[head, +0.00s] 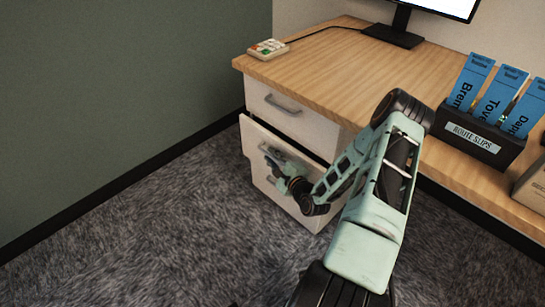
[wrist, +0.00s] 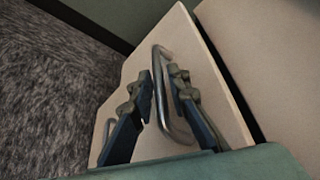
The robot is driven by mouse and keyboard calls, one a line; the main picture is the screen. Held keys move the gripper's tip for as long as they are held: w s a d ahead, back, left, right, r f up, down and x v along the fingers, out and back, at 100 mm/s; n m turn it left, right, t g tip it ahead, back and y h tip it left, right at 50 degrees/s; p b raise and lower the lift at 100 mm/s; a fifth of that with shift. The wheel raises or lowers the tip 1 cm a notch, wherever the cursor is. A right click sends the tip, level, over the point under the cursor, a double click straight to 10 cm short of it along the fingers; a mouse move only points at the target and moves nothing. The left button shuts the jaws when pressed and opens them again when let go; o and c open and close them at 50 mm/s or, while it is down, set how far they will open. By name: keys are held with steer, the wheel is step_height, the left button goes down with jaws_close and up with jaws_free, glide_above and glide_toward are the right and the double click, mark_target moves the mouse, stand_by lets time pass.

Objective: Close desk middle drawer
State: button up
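The desk's middle drawer (head: 252,138) stands partly open below the shut top drawer, with a dark gap along its upper edge. Its pale front also fills the middle of the wrist view (wrist: 225,115). My gripper (head: 268,156) is at this front, and my arm hides part of it. In the wrist view the two dark fingers (wrist: 160,82) are apart. The metal drawer handle (wrist: 163,65) lies between and just beyond them. I cannot tell whether the fingers touch it.
The top drawer handle (head: 283,105) is above. A lower handle (wrist: 106,132) shows in the wrist view. The wooden desktop (head: 325,72) holds a small keypad-like device (head: 267,49), a monitor (head: 395,35) and a route slips box (head: 478,137). Carpet (head: 150,230) at left is clear, beside a green wall (head: 120,90).

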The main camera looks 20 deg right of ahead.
mark_target(282, 150)
steer(key=shift+c, duration=0.3)
jaws_close()
steer(key=d, duration=0.1)
steer(key=w+d, duration=0.1)
steer(key=d, duration=0.1)
steer(key=shift+w+d, duration=0.15)
steer(key=shift+d, duration=0.1)
steer(key=shift+w+d, duration=0.1)
steer(key=shift+d, duration=0.3)
steer(key=shift+o, duration=0.3)
jaws_free()
steer(key=shift+d, duration=0.1)
